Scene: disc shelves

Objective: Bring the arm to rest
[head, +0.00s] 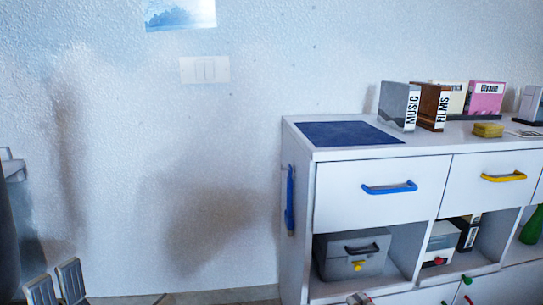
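My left gripper (56,283) shows at the bottom left corner. Its two grey finger pads stand upright with a gap between them, and nothing is seen held there. It is well left of the white cabinet (300,240), in front of the bare wall. The rest of this gripper is cut off by the picture's edge.
The cabinet fills the right side, with blue (389,188) and yellow (503,176) drawer handles and a side handle (290,199). A blue mat (347,134), file boxes (400,106) and a yellow box (488,130) are on top. A grey box (350,262) sits in a compartment.

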